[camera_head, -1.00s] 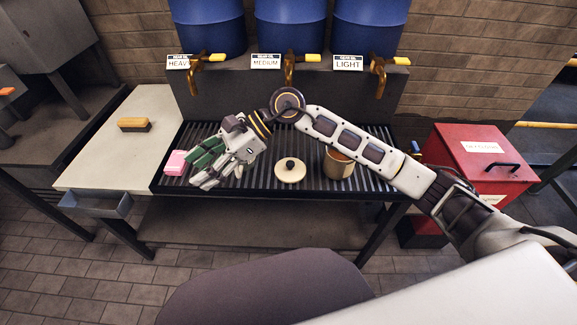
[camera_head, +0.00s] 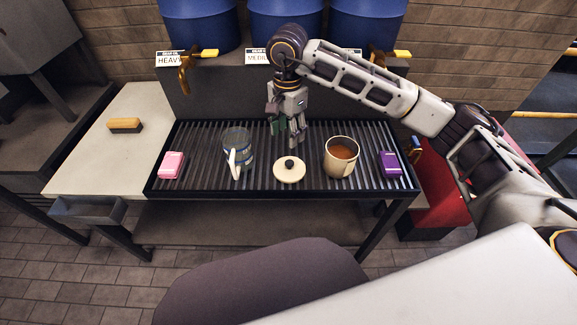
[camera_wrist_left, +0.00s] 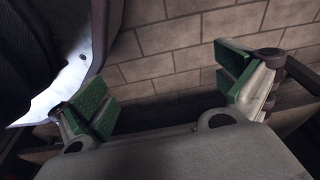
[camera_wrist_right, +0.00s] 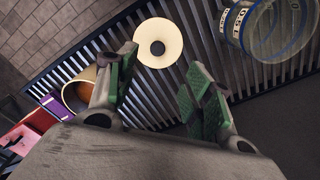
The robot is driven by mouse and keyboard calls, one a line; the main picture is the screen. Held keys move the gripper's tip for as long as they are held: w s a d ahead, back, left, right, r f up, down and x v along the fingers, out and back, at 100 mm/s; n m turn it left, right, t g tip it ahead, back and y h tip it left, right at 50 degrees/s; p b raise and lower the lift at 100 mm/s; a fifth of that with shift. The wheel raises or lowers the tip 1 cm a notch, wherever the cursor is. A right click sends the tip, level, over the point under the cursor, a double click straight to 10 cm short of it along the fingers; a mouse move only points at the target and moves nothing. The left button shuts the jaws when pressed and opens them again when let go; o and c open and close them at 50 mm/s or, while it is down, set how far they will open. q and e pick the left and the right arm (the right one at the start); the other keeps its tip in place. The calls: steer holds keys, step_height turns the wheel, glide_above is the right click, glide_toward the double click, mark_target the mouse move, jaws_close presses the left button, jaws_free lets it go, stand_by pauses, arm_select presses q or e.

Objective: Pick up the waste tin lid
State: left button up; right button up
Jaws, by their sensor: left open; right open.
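The waste tin lid (camera_head: 289,173) is a cream disc with a dark knob (camera_head: 289,163), lying flat on the slatted rack, left of the cream tin (camera_head: 341,160) that holds brown liquid. In the right wrist view the lid (camera_wrist_right: 170,42) shows beyond the fingertips, near the top. My right gripper (camera_head: 286,142) hangs pointing down just behind the lid, open and empty; its green pads (camera_wrist_right: 160,95) are apart, with the lid not between them.
A clear measuring jug (camera_head: 237,152) and a pink block (camera_head: 171,165) stand left of the lid. A purple block (camera_head: 389,163) is right of the tin. Brass taps (camera_head: 184,80) overhang the rack's back. A brush (camera_head: 125,125) lies on the pale side table (camera_head: 90,160).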

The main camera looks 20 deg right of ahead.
steer(key=shift+d, duration=0.1)
stand_by(0.3)
glide_above(288, 162)
step_height(288, 162, down, 8)
steer(key=shift+r+b, duration=0.25)
steer(key=shift+b, duration=0.05)
steer(key=shift+f, duration=0.5)
arm_select(q)
steer(key=shift+w+d+r, duration=0.45)
steer(key=shift+r, duration=0.3)
steer(key=shift+s, duration=0.1)
arm_select(e)
steer(key=shift+f, duration=0.1)
